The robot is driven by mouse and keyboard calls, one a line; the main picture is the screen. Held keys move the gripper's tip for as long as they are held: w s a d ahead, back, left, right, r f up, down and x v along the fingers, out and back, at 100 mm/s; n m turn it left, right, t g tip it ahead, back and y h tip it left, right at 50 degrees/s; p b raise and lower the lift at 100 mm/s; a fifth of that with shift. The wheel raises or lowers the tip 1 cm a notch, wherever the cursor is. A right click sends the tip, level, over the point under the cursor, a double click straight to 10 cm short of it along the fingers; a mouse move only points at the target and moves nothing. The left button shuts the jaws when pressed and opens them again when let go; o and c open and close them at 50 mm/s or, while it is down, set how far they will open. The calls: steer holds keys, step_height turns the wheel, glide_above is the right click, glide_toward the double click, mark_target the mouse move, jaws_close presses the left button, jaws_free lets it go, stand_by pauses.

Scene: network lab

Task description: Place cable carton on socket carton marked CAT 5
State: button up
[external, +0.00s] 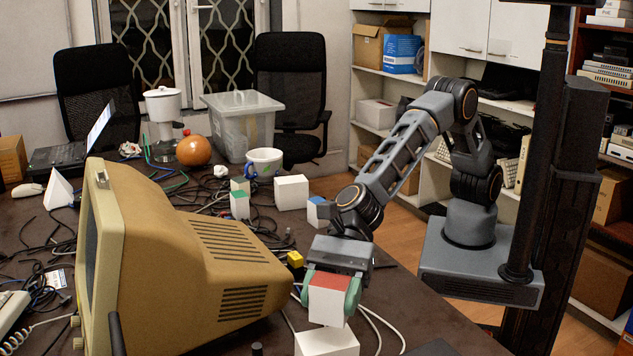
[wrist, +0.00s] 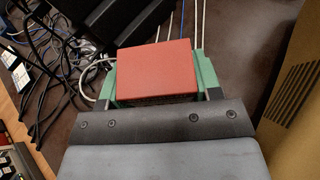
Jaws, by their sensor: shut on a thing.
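My gripper (external: 331,292) is shut on a white carton with a red top (external: 328,307), its green fingers pressing on two opposite sides. In the wrist view, the red top (wrist: 156,69) lies between my gripper's fingers (wrist: 157,80). A plain white carton (external: 327,344) stands on the table at the bottom edge, just below the held carton in the external view. I cannot tell whether the two touch. Other small cartons stand farther back: a white one (external: 291,192), a blue-topped one (external: 317,212) and green-topped ones (external: 239,206). No carton's label is legible.
A big beige monitor (external: 215,260) stands left of my gripper. Loose cables (external: 375,318) run over the dark table near the held carton. A yellow block (external: 295,259), a mug (external: 264,162) and a clear plastic bin (external: 241,122) are farther back.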

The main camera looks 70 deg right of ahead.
mark_target(327, 315)
steer(key=f, duration=0.2)
steer(key=shift+w+a+f+b, duration=0.15)
steer(key=shift+a+f+b, duration=0.15)
steer(key=shift+f+b, duration=0.1)
steer(key=shift+f, duration=0.45)
steer(key=shift+f, duration=0.1)
steer(key=shift+f+b, duration=0.1)
steer(key=shift+b, duration=0.2)
steer(key=o, duration=1)
steer(key=shift+d+r, duration=0.15)
steer(key=shift+r, duration=0.15)
steer(key=v, duration=1.1)
steer(key=shift+d, duration=0.4)
